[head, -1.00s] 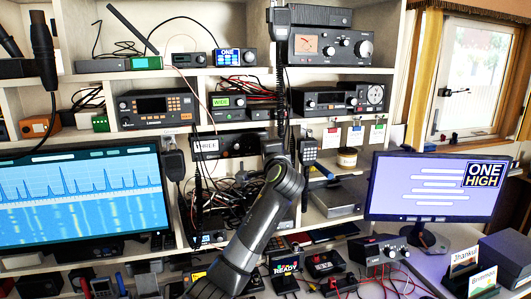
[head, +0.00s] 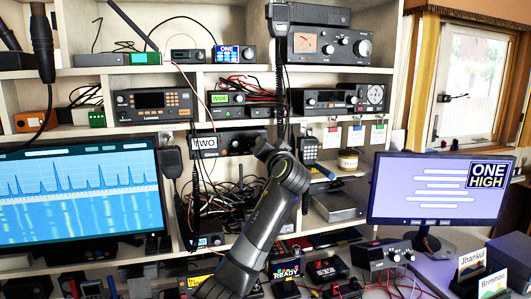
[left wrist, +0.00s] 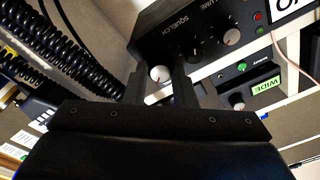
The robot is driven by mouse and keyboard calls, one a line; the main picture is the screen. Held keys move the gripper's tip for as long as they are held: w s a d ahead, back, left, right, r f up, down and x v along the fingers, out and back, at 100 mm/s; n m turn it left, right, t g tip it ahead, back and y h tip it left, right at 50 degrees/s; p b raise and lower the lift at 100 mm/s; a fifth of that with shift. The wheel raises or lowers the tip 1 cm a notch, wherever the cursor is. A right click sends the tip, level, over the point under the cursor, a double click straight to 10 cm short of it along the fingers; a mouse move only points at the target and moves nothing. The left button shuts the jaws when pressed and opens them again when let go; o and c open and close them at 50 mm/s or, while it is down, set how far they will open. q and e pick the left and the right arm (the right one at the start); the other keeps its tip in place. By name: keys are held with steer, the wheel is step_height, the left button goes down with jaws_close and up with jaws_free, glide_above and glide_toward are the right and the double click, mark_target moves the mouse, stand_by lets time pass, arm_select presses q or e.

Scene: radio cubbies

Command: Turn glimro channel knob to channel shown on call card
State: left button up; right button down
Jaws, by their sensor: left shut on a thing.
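The black radio (head: 225,143) on the middle shelf in the head view carries a white display reading TWO. Its brand lettering is too small to read. My left gripper (head: 264,150) is at the radio's right end and hides that part of the front. In the left wrist view, its fingers (left wrist: 160,80) are shut around a pale channel knob (left wrist: 159,73) with a red mark, on the black radio front (left wrist: 195,30) beside knobs labelled SQUELCH and VOLUME. The call card (head: 487,174) at the right monitor's upper corner reads ONE HIGH. My right gripper is not in view.
A radio with a green WIDE label (head: 227,98) sits on the shelf above, and one with a blue ONE display (head: 228,54) above that. A coiled black cord (left wrist: 75,50) hangs close to the gripper. The right monitor (head: 420,200) stands clear of the arm.

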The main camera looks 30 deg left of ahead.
arm_select(q)
steer(key=shift+n, duration=0.5)
